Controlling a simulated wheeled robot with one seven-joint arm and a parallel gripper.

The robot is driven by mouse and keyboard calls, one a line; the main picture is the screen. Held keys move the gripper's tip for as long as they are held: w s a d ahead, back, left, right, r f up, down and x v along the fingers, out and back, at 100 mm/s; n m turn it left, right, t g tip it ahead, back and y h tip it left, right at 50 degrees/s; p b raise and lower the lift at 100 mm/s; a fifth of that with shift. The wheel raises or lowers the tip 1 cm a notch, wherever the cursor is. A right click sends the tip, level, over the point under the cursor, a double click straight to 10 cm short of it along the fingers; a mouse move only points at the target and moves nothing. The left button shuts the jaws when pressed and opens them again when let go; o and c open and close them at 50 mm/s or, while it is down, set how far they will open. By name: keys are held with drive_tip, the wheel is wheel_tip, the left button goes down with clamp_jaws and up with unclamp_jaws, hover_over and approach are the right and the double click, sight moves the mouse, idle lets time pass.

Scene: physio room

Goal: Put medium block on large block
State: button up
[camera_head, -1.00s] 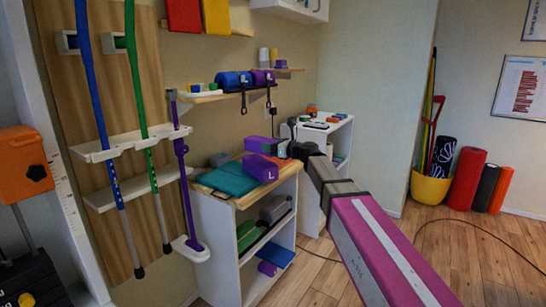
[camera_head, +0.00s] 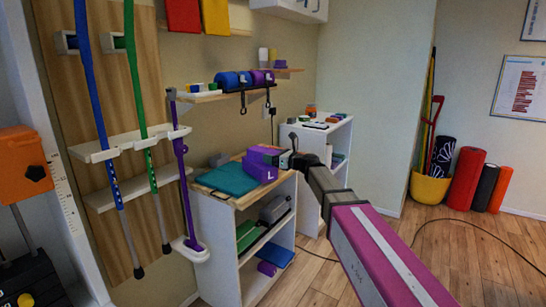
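The large block (camera_head: 259,171) is purple with a white L. It lies on the wooden top of the low white cabinet, at the right end of a teal mat. Another purple block (camera_head: 264,153), which looks like the medium block, sits directly on or just above it, a little toward the back. No gap between the two can be made out. My gripper (camera_head: 285,159) is at the right end of this upper block, reaching in from the right. The fingers are small and dark here, so I cannot tell whether they still grip it.
The teal mat (camera_head: 226,179) covers the left part of the white cabinet (camera_head: 221,246) top. A wall shelf (camera_head: 212,97) with purple and blue rolls hangs above. A second white cabinet (camera_head: 339,140) with small items stands behind my arm. A purple cane stands at the left.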

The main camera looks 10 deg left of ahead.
drive_tip(key=o, duration=0.3)
drive_tip(key=shift+r, duration=0.15)
drive_tip(key=v, duration=1.2)
drive_tip(key=s+d+f+n+g+h, duration=0.1)
drive_tip(key=s+d+f+n+h, duration=0.25)
drive_tip(key=f, duration=0.45)
drive_tip(key=s+d+f+n+g+h, duration=0.1)
drive_tip(key=s+d+f+n+h, duration=0.15)
drive_tip(key=d+f+n, duration=0.4)
drive_tip(key=s+d+f+n+g+h, duration=0.2)
drive_tip(key=s+d+f+h, duration=0.15)
drive_tip(key=f, duration=0.55)
drive_tip(key=s+d+f+n+g+h, duration=0.1)
drive_tip(key=s+d+f+n+h, duration=0.2)
drive_tip(key=s+d+f+n, duration=0.2)
drive_tip(key=s+d+f+n+g+h, duration=0.1)
drive_tip(key=s+d+f+n+h, duration=0.3)
drive_tip(key=s+d, duration=0.3)
drive_tip(key=d+f+n, duration=0.1)
drive_tip(key=d, duration=0.2)
drive_tip(key=shift+f+g, duration=0.35)
drive_tip(key=shift+g, duration=0.05)
